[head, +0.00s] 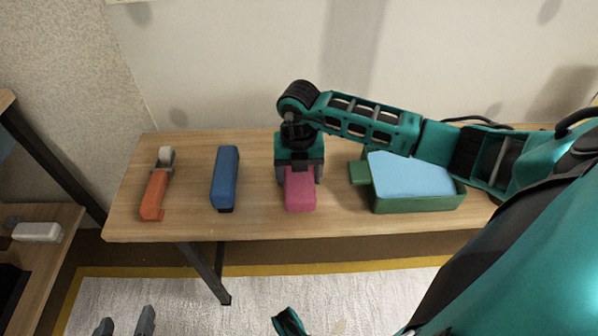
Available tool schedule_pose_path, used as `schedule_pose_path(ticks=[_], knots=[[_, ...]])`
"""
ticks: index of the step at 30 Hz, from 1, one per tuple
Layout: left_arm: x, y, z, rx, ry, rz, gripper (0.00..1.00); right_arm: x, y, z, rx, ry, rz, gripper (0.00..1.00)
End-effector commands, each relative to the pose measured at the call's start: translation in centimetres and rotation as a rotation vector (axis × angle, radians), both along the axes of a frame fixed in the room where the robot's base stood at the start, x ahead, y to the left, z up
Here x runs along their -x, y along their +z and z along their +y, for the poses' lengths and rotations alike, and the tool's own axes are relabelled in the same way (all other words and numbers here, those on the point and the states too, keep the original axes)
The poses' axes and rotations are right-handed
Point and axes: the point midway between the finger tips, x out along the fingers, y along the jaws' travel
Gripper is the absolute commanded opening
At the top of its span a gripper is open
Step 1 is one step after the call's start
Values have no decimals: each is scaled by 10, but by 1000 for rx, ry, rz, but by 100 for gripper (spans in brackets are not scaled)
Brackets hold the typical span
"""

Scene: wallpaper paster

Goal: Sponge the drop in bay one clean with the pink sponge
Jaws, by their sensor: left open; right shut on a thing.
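The pink sponge (300,190) is at the front middle of the wooden table. My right gripper (300,175) reaches down over it from behind and is shut on it; the gripper hides the sponge's back part. I cannot tell whether the sponge touches the tabletop. My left gripper (126,322) is open at the bottom left edge, below the table, with only its fingertips showing. The wall behind has a speckled beige panel (50,60) at the left and a plain pale stretch (230,60) with faint grey smudges. No bay label is visible.
On the wooden table (185,222) are an orange-handled tool (154,195), a blue block-like tool (225,178) and a green tray (418,204) with light blue inside. A lower shelf (50,217) at the left holds a white block (37,232). My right arm crosses above the tray.

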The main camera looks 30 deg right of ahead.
Motion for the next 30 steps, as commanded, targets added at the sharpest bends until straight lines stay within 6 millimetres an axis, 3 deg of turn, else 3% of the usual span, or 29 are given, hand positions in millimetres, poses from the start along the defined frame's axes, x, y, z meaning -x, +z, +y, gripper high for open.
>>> schedule_pose_path(ticks=[9,20,27,30], knots=[[1,-3,0,-2,-2,4,66,0,-1,0,1,-1,1,100],[2,-11,0,-6,-6,12,66,0,-2,0,0,-1,-1,100],[2,14,2,-8,0,-2,66,3,56,0,3,1,-4,100],[4,12,4,-12,3,4,66,3,78,1,0,1,-4,100]])
